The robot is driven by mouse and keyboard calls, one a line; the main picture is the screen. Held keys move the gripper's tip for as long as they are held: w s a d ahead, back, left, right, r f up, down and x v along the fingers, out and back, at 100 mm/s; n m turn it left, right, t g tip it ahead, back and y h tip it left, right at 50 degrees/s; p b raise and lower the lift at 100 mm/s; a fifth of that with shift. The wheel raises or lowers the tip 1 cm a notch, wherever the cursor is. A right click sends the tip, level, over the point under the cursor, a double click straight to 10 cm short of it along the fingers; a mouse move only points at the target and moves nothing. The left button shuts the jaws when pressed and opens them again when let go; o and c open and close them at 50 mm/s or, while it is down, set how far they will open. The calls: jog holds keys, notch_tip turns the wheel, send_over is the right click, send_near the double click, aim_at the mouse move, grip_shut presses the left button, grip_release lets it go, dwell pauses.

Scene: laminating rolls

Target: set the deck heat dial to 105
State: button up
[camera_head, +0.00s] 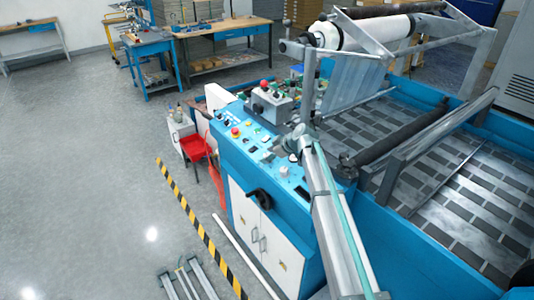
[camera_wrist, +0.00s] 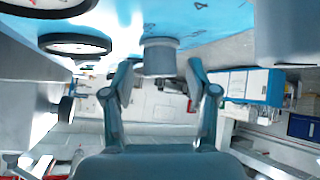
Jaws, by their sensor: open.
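The blue control panel (camera_head: 243,145) of the laminating machine carries several dials, buttons and switches. In the wrist view a grey round knob (camera_wrist: 160,55) stands out from the blue panel face, just beyond and between my fingertips. It may be the deck heat dial, but its name and setting cannot be read. Part of a printed number scale shows on the blue face (camera_wrist: 205,12) beside it. My gripper (camera_wrist: 160,82) is open and empty, with one finger on each side of the knob's line and no clear contact. In the head view my gripper (camera_head: 296,143) is over the panel's right part.
Black-rimmed round parts (camera_wrist: 75,43) stand left of the knob in the wrist view. A grey box with a red button (camera_head: 266,100) sits at the panel's back. Rollers (camera_head: 400,135) and frame bars lie to the right. A red chair (camera_head: 196,146) stands left of the machine.

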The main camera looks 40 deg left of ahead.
jog(key=shift+a+f, duration=0.4)
grip_shut()
jog(key=shift+s+f+m+b, duration=0.15)
jog(key=shift+m+b, duration=0.15)
jog(key=shift+b, duration=0.2)
